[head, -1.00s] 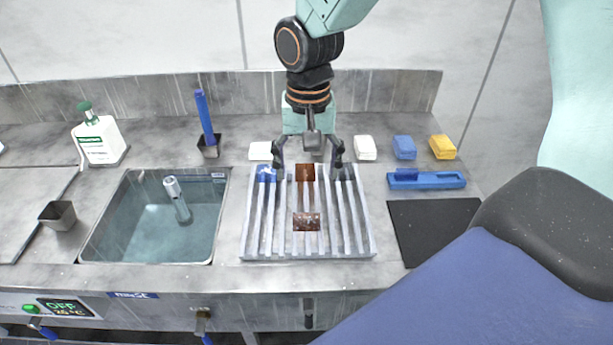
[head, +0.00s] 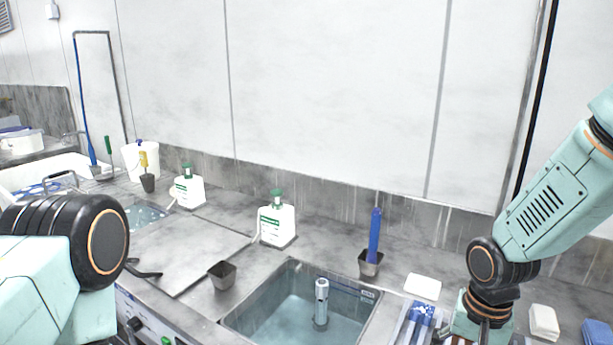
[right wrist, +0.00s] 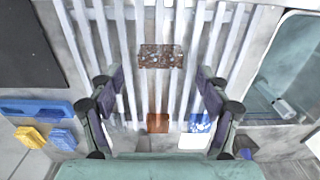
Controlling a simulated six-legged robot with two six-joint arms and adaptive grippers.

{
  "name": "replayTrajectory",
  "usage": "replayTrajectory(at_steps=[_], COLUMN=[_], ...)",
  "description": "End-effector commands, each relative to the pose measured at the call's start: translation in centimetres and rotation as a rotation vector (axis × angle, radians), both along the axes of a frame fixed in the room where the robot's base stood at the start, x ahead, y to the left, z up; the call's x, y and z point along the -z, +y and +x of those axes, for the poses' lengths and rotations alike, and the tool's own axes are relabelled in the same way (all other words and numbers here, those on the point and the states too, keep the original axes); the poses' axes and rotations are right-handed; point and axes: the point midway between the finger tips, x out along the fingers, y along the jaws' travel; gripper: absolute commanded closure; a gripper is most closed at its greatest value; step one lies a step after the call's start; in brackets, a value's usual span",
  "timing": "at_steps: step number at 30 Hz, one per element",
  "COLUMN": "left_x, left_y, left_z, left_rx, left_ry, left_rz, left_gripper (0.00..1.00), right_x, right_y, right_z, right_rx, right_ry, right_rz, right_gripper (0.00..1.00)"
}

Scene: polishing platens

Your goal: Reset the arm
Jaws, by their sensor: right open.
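My right arm comes in from the right in the head view, and its gripper is cut off below the frame there. In the right wrist view my right gripper (right wrist: 153,80) is open and empty above the slatted rack (right wrist: 107,50). A speckled brown platen (right wrist: 161,56) lies across the slats, seen between and beyond the fingertips. A plain brown piece (right wrist: 157,123) and a blue-and-white piece (right wrist: 199,122) lie nearer the palm. My left arm shows at the left of the head view. A dark finger of my left gripper (head: 146,273) shows; its opening is unclear.
A water-filled sink (head: 300,318) lies left of the rack. White bottles (head: 277,224), a blue-handled tool in a cup (head: 374,240) and a grey cup (head: 222,275) stand around it. A blue holder (right wrist: 38,107) and black mat (right wrist: 28,45) lie beside the rack.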

Motion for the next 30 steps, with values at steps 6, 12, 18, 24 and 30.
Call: replayTrajectory(at_steps=[6,12,18,24,30], left_x=[0.3,0.1,0.0,0.0,0.0], left_y=[0.0,0.0,0.0,0.0,0.0], left_z=[0.0,0.0,0.0,0.0,0.0], left_rx=[0.000,0.000,0.000,0.000,0.000], left_ry=[0.000,0.000,0.000,0.000,0.000], left_rz=[0.000,0.000,0.000,0.000,0.000], left_gripper=[0.56,0.56,0.56,0.56,0.56], right_x=[3.3,1.3,0.2,0.1,0.4], right_y=[0.0,0.0,0.0,0.0,0.0], right_z=[-0.1,0.1,0.0,0.0,0.0], right_rx=[-0.001,0.000,0.000,-0.001,-0.001], right_ry=[0.004,-0.002,-0.001,0.000,0.001], right_rz=[0.000,0.000,-0.001,0.000,0.000], right_gripper=[0.23,0.23,0.23,0.23,0.23])
